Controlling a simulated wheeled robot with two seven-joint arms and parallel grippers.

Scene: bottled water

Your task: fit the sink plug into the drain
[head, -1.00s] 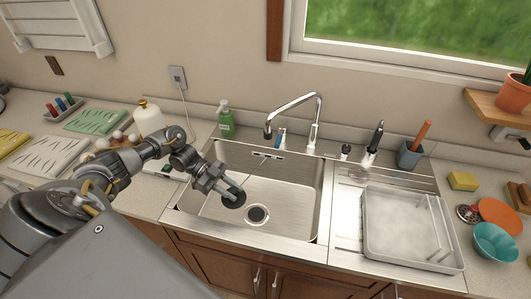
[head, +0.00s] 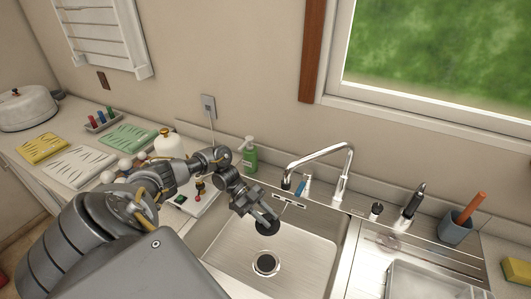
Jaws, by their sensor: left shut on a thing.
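The sink plug (head: 267,228) is a dark round disc in the head view. My left gripper (head: 263,217) is shut on it and holds it above the sink basin (head: 301,253). The drain (head: 266,263) is a dark round hole with a bright metal ring in the basin floor. It shows below the plug in the picture, and the plug is apart from it. The fingers partly cover the plug. My right gripper is not in view.
The faucet (head: 322,152) arches over the back of the basin. A green soap bottle (head: 249,155) stands behind the basin's left corner. Cloths and a marker holder (head: 102,121) are on the left counter.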

